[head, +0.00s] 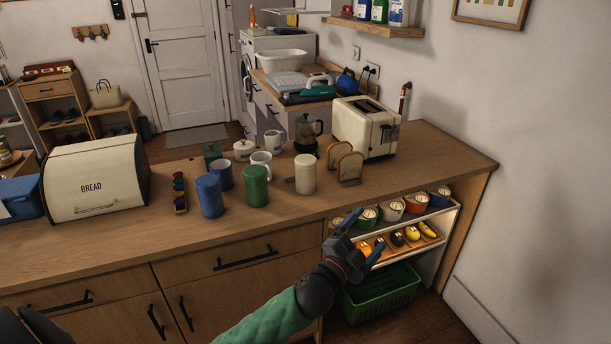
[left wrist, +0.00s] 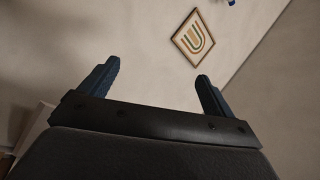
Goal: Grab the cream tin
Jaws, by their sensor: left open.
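The cream tin (head: 305,174) is a plain upright cylinder on the wooden counter, near its front edge. A green tin (head: 256,186) and a blue tin (head: 209,195) stand to its left. My left gripper (head: 365,234) is in front of the counter, below and to the right of the cream tin and apart from it. My right gripper is not in view.
Toast in a rack (head: 350,168) stands just right of the cream tin, with a cream toaster (head: 366,128) behind. A white mug (head: 261,164) and a moka pot (head: 307,133) are behind it. Open shelves (head: 448,222) and a green crate (head: 381,297) are below right.

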